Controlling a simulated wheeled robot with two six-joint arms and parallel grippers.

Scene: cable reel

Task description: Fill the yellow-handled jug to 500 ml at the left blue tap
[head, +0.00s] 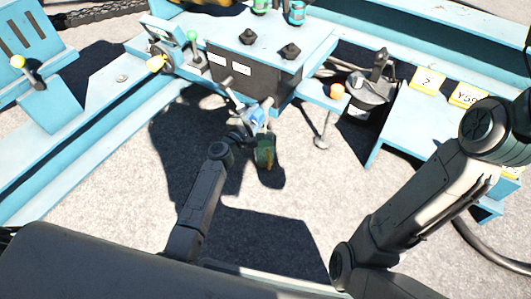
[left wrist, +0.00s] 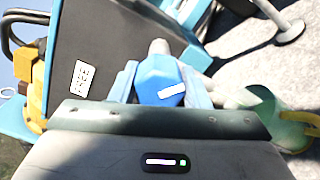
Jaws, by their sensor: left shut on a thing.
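The blue tap (head: 258,115) is on the front of the dark panel of the blue machine. My left gripper (head: 254,119) reaches it from below and is shut on it. In the left wrist view the blue tap knob (left wrist: 158,76), with a white label, sits between the two fingers. The jug (head: 265,152), dark green with a yellow handle, is just below the tap and beside my left gripper. My right gripper is out of view.
The dark panel (head: 236,72) carries two white labels. An orange knob (head: 337,91) and a pedal-like metal part (head: 321,141) are to the right of the tap. Yellow number plates (head: 427,78) lie on the right blue frame. The grey ground below is mostly clear.

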